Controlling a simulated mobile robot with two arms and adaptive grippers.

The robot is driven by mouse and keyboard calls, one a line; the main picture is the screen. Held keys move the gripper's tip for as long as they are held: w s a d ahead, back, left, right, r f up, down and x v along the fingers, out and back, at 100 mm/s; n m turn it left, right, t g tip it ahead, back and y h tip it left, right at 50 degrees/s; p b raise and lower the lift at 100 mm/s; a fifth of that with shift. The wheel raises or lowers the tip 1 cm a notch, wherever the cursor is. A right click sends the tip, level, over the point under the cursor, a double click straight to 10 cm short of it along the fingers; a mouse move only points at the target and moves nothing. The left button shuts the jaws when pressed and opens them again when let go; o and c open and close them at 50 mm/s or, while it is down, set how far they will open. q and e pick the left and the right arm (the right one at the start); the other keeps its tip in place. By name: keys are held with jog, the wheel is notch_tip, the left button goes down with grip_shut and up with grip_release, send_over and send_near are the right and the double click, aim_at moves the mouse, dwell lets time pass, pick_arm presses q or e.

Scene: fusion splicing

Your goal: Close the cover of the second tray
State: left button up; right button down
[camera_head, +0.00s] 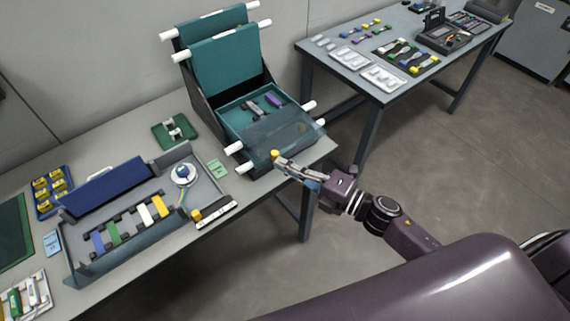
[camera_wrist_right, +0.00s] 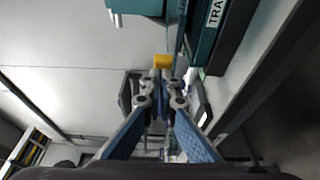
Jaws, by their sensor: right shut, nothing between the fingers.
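A black stand (camera_head: 203,103) with teal trays is at the back right of the near table. Two teal panels (camera_head: 225,62) with white end knobs stand tilted up at its rear. Below them an open teal tray (camera_head: 236,118) holds a few small dark and purple parts. A dark, see-through panel (camera_head: 284,139) with white knobs lies across its front. My right gripper (camera_head: 275,156) is shut and empty, its yellow tip at the front edge of this panel; I cannot tell whether they touch. In the right wrist view, the shut fingertips (camera_wrist_right: 162,62) are beside a teal tray front marked "TRA".
To the left are a splice tray (camera_head: 90,270) with coloured strips and a white spool (camera_head: 184,174), a green holder (camera_head: 174,131) and a blue tray of yellow parts (camera_head: 52,190). A second table (camera_head: 345,75) with tools stands behind right. Bare floor separates the tables.

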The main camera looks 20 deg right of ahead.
aim_at(259, 142)
jog(key=shift+w, duration=0.1)
jog(key=w+a, duration=0.1)
jog(key=w, duration=0.2)
jog(key=w+a+b, duration=0.1)
jog(key=w, duration=0.3)
jog(key=w+a+b, duration=0.1)
jog(key=w+a, duration=0.1)
jog(key=w, duration=0.1)
jog(key=shift+w, duration=0.4)
jog(key=shift+d, duration=0.1)
